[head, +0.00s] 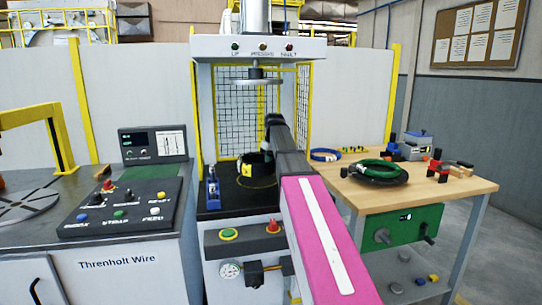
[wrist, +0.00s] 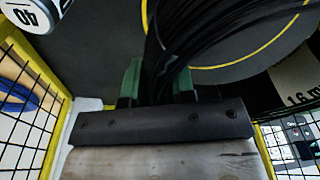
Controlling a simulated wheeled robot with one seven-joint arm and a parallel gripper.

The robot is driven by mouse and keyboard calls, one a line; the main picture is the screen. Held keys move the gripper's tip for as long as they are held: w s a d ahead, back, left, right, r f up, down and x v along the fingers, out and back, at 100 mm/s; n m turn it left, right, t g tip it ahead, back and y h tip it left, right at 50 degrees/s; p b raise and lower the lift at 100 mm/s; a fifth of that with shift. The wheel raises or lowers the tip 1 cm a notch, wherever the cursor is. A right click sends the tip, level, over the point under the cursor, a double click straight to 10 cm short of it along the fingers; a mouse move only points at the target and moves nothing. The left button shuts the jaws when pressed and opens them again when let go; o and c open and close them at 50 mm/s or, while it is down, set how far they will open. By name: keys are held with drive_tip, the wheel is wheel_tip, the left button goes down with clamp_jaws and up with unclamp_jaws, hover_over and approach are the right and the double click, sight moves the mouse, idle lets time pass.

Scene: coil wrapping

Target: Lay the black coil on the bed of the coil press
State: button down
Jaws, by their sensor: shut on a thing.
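The black coil (head: 253,160) is inside the coil press (head: 258,48), at the ring marked in yellow on the dark bed (head: 235,192). I cannot tell whether it touches the bed. My gripper (head: 270,149) reaches in from the front right, with its fingers mostly hidden by my arm. In the wrist view, the green fingers of my gripper (wrist: 157,80) are shut on a bundle of the black coil (wrist: 215,28). The bed's yellow ring (wrist: 235,62) shows beneath and beside the strands. The round press plate (head: 258,80) is raised above.
Yellow mesh guards (head: 303,100) flank the press. A blue device (head: 212,190) stands on the bed's left front. The wooden table (head: 455,187) at right holds a green coil (head: 378,168) on a dark disc and a blue coil (head: 325,155). A control console (head: 120,208) is at left.

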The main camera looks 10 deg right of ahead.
drive_tip(key=shift+f, duration=1.95)
drive_tip(key=shift+f, duration=0.1)
drive_tip(key=c, duration=1)
unclamp_jaws()
drive_tip(key=shift+o, duration=0.2)
drive_tip(key=r, duration=0.4)
drive_tip(key=s+r, duration=0.1)
drive_tip(key=r, duration=0.7)
drive_tip(key=shift+s+d, duration=0.15)
drive_tip(key=shift+d, duration=0.15)
